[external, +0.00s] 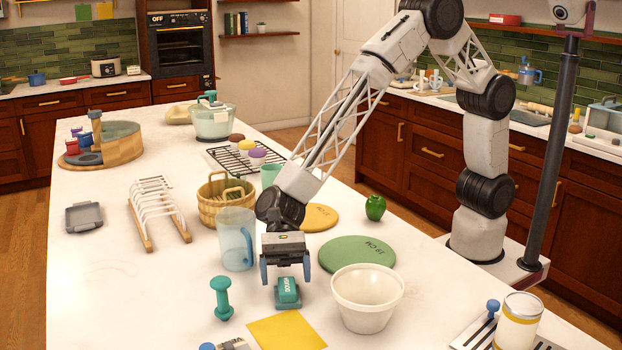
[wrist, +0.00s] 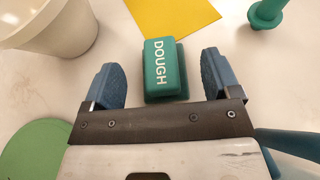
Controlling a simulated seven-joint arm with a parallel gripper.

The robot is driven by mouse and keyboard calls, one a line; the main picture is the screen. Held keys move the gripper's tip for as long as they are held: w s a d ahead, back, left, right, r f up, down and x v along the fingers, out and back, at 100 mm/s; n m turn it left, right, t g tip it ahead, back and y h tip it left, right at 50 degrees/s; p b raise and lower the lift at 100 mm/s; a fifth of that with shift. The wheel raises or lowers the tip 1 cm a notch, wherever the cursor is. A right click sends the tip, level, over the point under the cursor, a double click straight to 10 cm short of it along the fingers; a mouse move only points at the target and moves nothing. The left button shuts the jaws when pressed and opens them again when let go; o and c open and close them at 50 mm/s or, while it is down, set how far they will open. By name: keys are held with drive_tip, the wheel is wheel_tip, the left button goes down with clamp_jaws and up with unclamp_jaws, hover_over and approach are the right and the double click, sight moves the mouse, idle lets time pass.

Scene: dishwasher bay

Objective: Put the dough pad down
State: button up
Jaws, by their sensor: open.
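The dough pad (external: 288,291) is a teal block with white DOUGH lettering on top and a wider teal base below. It rests on the white counter (external: 160,290). In the wrist view the dough pad (wrist: 163,68) lies just beyond and between my fingertips. My gripper (external: 286,275) points down above it, with blue fingers spread on either side. In the wrist view my gripper (wrist: 163,72) is open, with a gap between each finger and the block.
A cream bowl (external: 366,300) stands close on the right, with a green disc (external: 356,254) behind it. A yellow sheet (external: 287,333) lies in front. A teal plunger-like tool (external: 221,298) and a blue pitcher (external: 236,240) stand on the left.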

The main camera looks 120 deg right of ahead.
drive_tip(key=v, duration=0.9)
drive_tip(key=shift+s+d, duration=0.1)
drive_tip(key=shift+d, duration=0.05)
drive_tip(key=shift+s+r, duration=0.1)
idle(0.4)
drive_tip(key=s+r+n+g+h, duration=0.15)
drive_tip(key=s+r+n, duration=0.25)
drive_tip(key=s, duration=0.4)
drive_tip(key=s+a+r+n+g+h, duration=0.1)
drive_tip(key=s+r+n+h, duration=0.15)
drive_tip(key=s, duration=0.45)
drive_tip(key=s+r+n+g+h, duration=0.1)
drive_tip(key=s+r+n, duration=0.35)
drive_tip(key=s, duration=0.35)
drive_tip(key=s+d+r+n+h, duration=0.1)
drive_tip(key=s+d+n+h, duration=0.1)
drive_tip(key=s, duration=0.6)
drive_tip(key=s+d+n+h, duration=0.2)
drive_tip(key=s+n, duration=0.3)
drive_tip(key=s, duration=0.3)
drive_tip(key=s+d+r+n+t+h, duration=0.1)
drive_tip(key=s+d+n+h, duration=0.2)
drive_tip(key=s, duration=0.6)
drive_tip(key=shift+r+n+h, duration=0.3)
drive_tip(key=shift+r+n, duration=0.05)
drive_tip(key=shift+n, duration=0.35)
